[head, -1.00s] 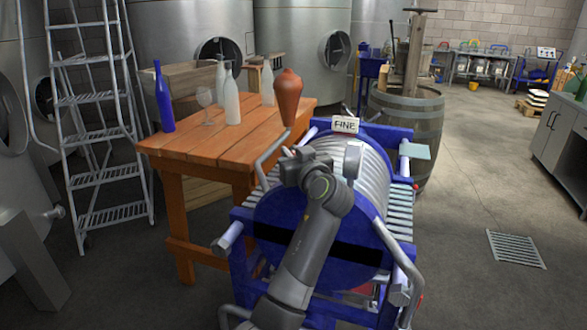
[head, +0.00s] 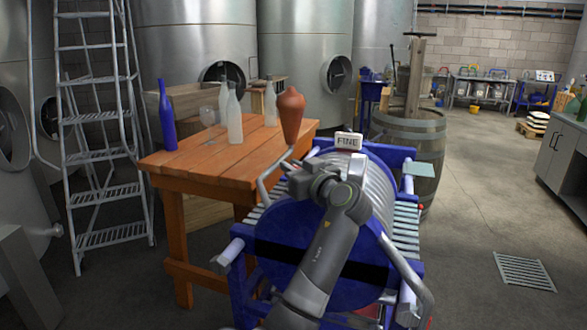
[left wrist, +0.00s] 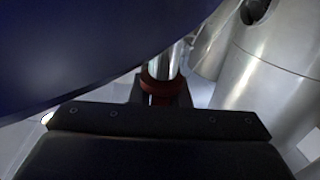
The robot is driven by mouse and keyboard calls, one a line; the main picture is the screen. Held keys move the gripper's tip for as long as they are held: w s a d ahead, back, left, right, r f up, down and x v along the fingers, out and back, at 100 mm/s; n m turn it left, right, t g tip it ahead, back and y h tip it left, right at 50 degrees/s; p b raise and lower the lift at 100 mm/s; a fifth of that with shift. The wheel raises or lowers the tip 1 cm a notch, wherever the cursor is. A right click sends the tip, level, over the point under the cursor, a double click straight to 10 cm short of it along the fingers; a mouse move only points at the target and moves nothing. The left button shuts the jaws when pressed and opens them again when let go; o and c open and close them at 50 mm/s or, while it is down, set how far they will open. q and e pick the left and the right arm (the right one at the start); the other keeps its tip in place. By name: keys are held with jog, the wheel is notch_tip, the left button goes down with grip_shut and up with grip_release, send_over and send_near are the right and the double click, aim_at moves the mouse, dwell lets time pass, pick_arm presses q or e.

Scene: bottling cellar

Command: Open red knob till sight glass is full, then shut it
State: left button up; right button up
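A blue plate press (head: 270,240) with pale ribbed plates stands in the middle of the head view. My left gripper (head: 292,178) is in front of its upper part, at the end of my grey arm; its fingertips are unclear. In the left wrist view, a small red ring or knob (left wrist: 163,84) sits at the foot of a shiny metal tube (left wrist: 164,64), just beyond the dark gripper body, with dark parts beside it. I cannot tell whether the gripper touches it, or whether it is the task's knob. I cannot make out a sight glass. My right gripper is out of view.
A wooden table (head: 215,165) stands left, with a blue bottle (head: 165,115), pale bottles and a glass. A reddish-brown tapered object (head: 291,115) rises by the press. A FINE sign (head: 348,142) tops the press. A barrel (head: 425,130) stands behind. Floor at right is open around a drain grate (head: 525,271).

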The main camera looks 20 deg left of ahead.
pick_arm(q)
jog(key=o, duration=0.3)
jog(key=shift+o, duration=0.2)
notch_tip(320, 180, up, 10)
jog(key=shift+f+b, duration=0.1)
jog(key=shift+b, duration=0.45)
